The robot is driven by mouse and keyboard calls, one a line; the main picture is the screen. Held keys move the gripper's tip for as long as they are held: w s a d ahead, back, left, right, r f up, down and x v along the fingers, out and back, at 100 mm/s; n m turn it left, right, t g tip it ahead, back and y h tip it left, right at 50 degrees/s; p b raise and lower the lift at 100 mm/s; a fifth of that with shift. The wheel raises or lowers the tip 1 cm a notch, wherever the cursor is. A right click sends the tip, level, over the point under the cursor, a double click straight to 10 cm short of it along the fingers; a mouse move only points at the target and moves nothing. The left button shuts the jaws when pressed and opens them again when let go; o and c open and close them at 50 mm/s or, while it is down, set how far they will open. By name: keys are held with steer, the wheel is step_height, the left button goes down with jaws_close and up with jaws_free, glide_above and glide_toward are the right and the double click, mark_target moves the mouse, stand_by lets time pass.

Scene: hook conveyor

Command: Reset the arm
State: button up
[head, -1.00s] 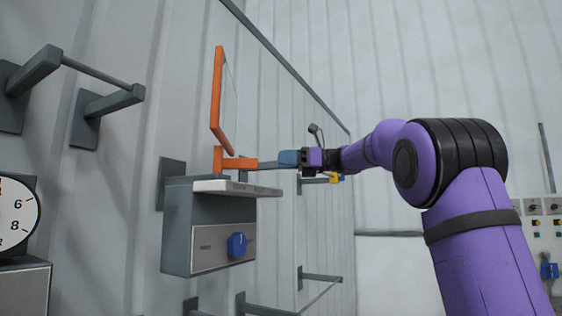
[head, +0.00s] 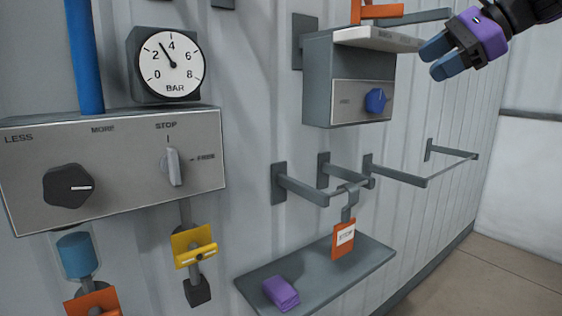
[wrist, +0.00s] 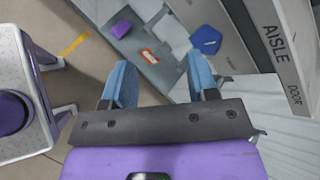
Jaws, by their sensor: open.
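My gripper (head: 437,58), purple with blue fingers, is at the upper right of the head view. It is open and empty, in free air to the right of and in front of the grey box with a blue knob (head: 376,101). In the wrist view, the two blue fingers of my gripper (wrist: 161,78) stand apart with nothing between them. An orange piece (head: 376,11) shows above the box's pale top plate and is cut off by the frame edge. Most of my arm is out of the head view.
Wall rails (head: 325,188) stick out below the box, with an orange tag (head: 343,240) hanging there. A grey shelf (head: 335,283) holds a purple block (head: 281,292). A control panel (head: 120,175) and a pressure gauge (head: 170,65) are at left. Floor is clear at lower right.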

steer(key=s+d+f+n+h, duration=0.2)
steer(key=s+f+n+h, duration=0.7)
steer(key=s+f+n, duration=0.6)
steer(key=s+f, duration=0.7)
steer(key=f, duration=0.1)
steer(key=shift+s+d+n+g, duration=0.25)
steer(key=shift+n+g, duration=0.15)
stand_by(0.4)
